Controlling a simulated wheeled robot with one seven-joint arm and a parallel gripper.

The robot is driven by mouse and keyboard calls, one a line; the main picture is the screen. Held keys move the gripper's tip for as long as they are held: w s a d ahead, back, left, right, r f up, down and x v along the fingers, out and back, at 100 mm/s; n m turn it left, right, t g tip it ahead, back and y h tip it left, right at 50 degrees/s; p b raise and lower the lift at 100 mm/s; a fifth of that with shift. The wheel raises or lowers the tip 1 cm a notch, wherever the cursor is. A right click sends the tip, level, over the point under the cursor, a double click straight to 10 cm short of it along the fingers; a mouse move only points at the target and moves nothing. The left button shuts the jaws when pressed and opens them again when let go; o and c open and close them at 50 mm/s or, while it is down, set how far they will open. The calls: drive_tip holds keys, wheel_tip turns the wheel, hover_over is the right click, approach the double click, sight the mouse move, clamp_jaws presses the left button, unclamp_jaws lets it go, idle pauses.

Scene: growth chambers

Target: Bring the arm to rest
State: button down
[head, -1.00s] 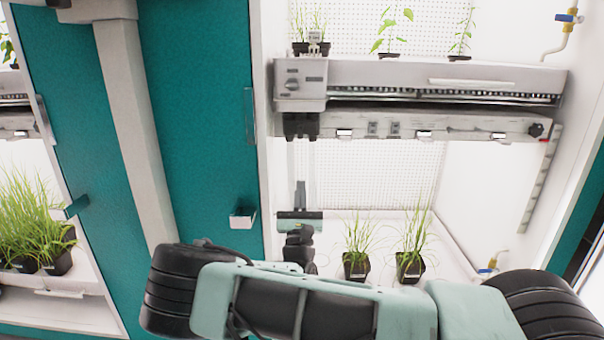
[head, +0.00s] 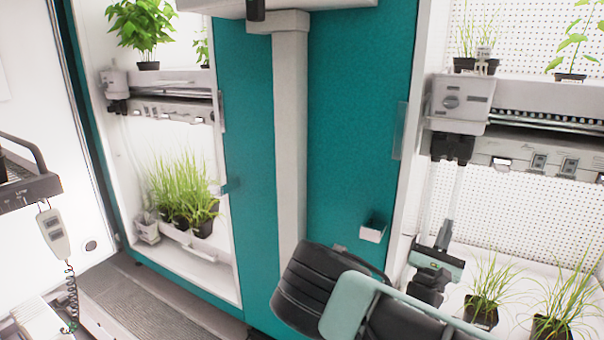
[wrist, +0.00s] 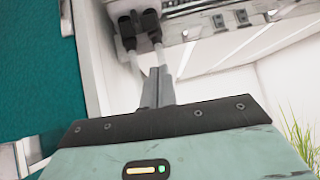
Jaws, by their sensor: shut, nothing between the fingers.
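My gripper (head: 446,233) is at the right of the head view, in front of the lower bay of the right growth chamber. It points up and is shut and empty. In the wrist view my gripper (wrist: 158,88) shows its fingers together, below two dark plugs with pale cables under the chamber's shelf unit. My arm runs along the bottom of the head view. Potted grass plants (head: 482,308) stand to the right of the gripper, apart from it.
A shelf unit (head: 520,115) with a control box hangs above the gripper. A teal panel (head: 345,130) with a grey post (head: 290,140) stands left of it. Another chamber with potted grass (head: 185,190) is further left. A handset (head: 54,232) hangs at the far left.

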drive_tip(key=s+d+m+g+h+p, duration=0.2)
drive_tip(key=s+d+m+g+h, duration=0.15)
drive_tip(key=s+m+g, duration=0.9)
drive_tip(key=s+a+m+g+y+p, duration=0.25)
drive_tip(key=s+g+y, duration=0.3)
drive_tip(key=g, duration=0.35)
drive_tip(key=s+a+r+m+y+p, duration=0.1)
drive_tip(key=s+a+r+y, duration=0.3)
drive_tip(key=a, duration=0.4)
drive_tip(key=s+a+r+m+t+y+p, duration=0.1)
drive_tip(key=s+a+r+y+p, duration=0.2)
drive_tip(key=s+a+r+y, duration=0.2)
drive_tip(key=s+a+r+m+t+y+p, duration=0.1)
drive_tip(key=s+a+r+y, duration=0.4)
drive_tip(key=a, duration=0.7)
drive_tip(key=s+y+p, duration=0.1)
drive_tip(key=y, duration=0.1)
drive_tip(key=shift+m+y, duration=0.4)
drive_tip(key=shift+a+r, duration=0.1)
